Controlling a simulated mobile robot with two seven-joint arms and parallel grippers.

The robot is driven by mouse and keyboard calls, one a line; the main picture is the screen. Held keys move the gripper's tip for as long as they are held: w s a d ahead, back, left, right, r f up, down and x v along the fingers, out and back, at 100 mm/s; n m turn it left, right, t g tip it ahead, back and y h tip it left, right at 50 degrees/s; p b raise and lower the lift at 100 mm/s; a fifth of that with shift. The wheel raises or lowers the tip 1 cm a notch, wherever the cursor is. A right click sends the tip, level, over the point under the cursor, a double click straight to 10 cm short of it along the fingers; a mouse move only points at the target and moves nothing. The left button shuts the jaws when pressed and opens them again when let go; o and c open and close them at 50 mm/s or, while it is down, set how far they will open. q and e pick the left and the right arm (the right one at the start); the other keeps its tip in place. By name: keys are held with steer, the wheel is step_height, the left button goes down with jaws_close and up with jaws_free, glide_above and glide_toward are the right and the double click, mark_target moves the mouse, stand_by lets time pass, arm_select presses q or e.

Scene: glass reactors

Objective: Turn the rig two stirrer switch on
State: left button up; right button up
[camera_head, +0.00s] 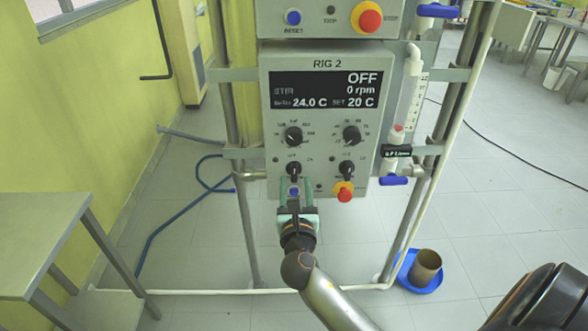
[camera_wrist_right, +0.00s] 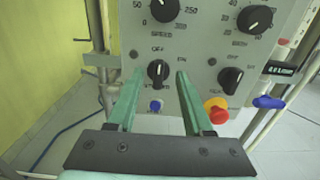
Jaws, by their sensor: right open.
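The rig two panel (camera_head: 321,120) is a grey box labelled RIG 2, and its display (camera_head: 325,90) reads OFF and 0 rpm. The stirrer switch (camera_head: 293,169) is the black lower-left knob, with OFF above it and ON to its right. In the right wrist view the switch (camera_wrist_right: 158,71) has its white mark pointing up toward OFF. My right gripper (camera_head: 295,181) is open, with its green fingers pointing at the panel. In the wrist view the fingertips (camera_wrist_right: 159,74) lie on either side of the knob, with gaps visible. I cannot tell their depth from it.
A blue button (camera_wrist_right: 155,106) sits below the switch. A second switch (camera_head: 346,168) and a red stop button (camera_head: 343,191) are to its right. The speed dial (camera_head: 293,136) is above. Rig posts and glassware with a blue valve (camera_head: 393,181) flank the panel.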

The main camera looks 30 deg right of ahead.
mark_target(294, 169)
steer(key=x, duration=0.6)
steer(key=shift+c, duration=0.3)
steer(key=shift+s+a+f, duration=0.1)
jaws_close()
